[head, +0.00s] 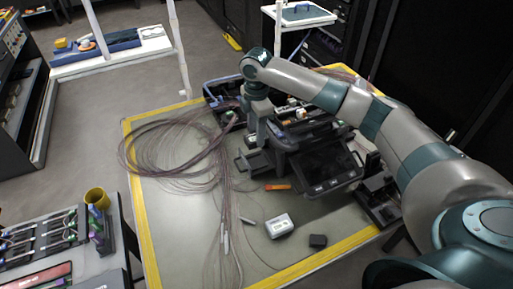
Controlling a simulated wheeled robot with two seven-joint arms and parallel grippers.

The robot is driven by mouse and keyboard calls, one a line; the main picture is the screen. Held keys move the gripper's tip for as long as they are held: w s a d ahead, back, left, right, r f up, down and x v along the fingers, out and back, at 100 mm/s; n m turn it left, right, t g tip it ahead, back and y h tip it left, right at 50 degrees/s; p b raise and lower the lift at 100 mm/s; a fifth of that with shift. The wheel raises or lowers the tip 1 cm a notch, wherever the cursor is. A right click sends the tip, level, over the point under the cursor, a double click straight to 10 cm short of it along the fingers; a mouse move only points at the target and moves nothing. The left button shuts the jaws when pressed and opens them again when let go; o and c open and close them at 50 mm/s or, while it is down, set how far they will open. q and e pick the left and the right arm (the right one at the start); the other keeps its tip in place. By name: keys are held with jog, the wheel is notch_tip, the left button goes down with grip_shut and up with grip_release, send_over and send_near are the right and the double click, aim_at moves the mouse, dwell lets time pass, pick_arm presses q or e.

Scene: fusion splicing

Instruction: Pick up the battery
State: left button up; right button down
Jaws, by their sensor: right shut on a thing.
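My right arm reaches in from the right. Its gripper (258,142) points down at the left side of the dark fusion splicer (318,160). It is shut on a dark block (254,162) at its fingertips, low by the splicer's left edge. The block may be the battery, but I cannot tell for sure, nor whether it touches the mat. A white and grey box (280,225) lies on the mat in front of the splicer. A small black block (318,241) lies to its right. My left gripper is not in view.
Thin fibre cables (165,148) lie coiled and run down the mat on the left. An orange tool (278,187) lies before the splicer. A tool rack (60,238) and yellow cup (97,198) stand at lower left. The mat (175,250) is bare at lower left.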

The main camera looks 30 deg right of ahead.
notch_tip(320, 180, up, 8)
jog(key=shift+r+b, duration=0.1)
jog(key=shift+b, duration=0.65)
dwell(0.4)
dwell(0.6)
